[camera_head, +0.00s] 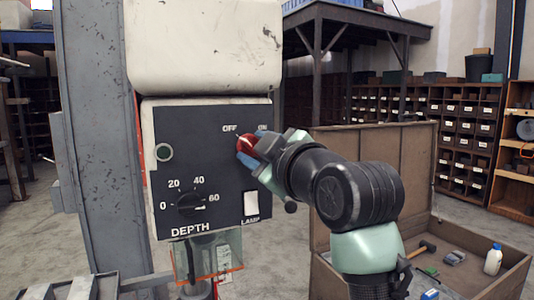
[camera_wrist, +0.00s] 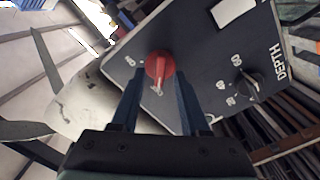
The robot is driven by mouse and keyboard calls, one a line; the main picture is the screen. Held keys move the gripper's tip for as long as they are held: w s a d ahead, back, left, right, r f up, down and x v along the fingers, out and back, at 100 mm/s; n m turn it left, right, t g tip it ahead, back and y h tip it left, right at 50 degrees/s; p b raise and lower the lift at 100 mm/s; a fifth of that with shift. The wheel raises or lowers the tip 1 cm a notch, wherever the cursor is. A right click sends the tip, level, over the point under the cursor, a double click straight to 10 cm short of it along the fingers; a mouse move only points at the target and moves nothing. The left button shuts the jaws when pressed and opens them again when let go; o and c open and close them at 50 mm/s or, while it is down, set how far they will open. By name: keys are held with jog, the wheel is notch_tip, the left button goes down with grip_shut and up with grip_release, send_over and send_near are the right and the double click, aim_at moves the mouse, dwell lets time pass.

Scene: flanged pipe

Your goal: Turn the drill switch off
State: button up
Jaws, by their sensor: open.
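The drill switch is a red knob (camera_head: 247,145) on the dark control panel (camera_head: 185,130), below the printed OFF and ON labels. It also shows in the wrist view as a red knob (camera_wrist: 160,66) with a raised ridge. The ridge points down there, towards the lower label, which is partly hidden and hard to read. My gripper (camera_head: 255,148) is at the panel with its blue fingers apart, one on each side of the knob. In the wrist view my gripper (camera_wrist: 159,88) straddles the knob; I cannot tell whether either finger touches it.
A grey column (camera_head: 103,130) stands left. An open wooden crate (camera_head: 375,160) with tools is behind my arm at right.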

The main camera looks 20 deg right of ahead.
jog(key=s+b, duration=0.3)
jog(key=s, duration=0.9)
jog(key=shift+s+d, duration=0.2)
jog(key=shift+s, duration=0.15)
jog(key=a+r+m+t, duration=0.4)
jog(key=a+t, duration=0.1)
jog(key=a, duration=0.6)
jog(key=s+a+r+m+t, duration=0.3)
jog(key=s+a+m+t, duration=0.1)
jog(key=s+a, duration=0.3)
jog(key=shift+s+a+m+h, duration=0.3)
jog(key=shift+s+a+m, duration=0.15)
jog(key=shift+m, duration=0.35)
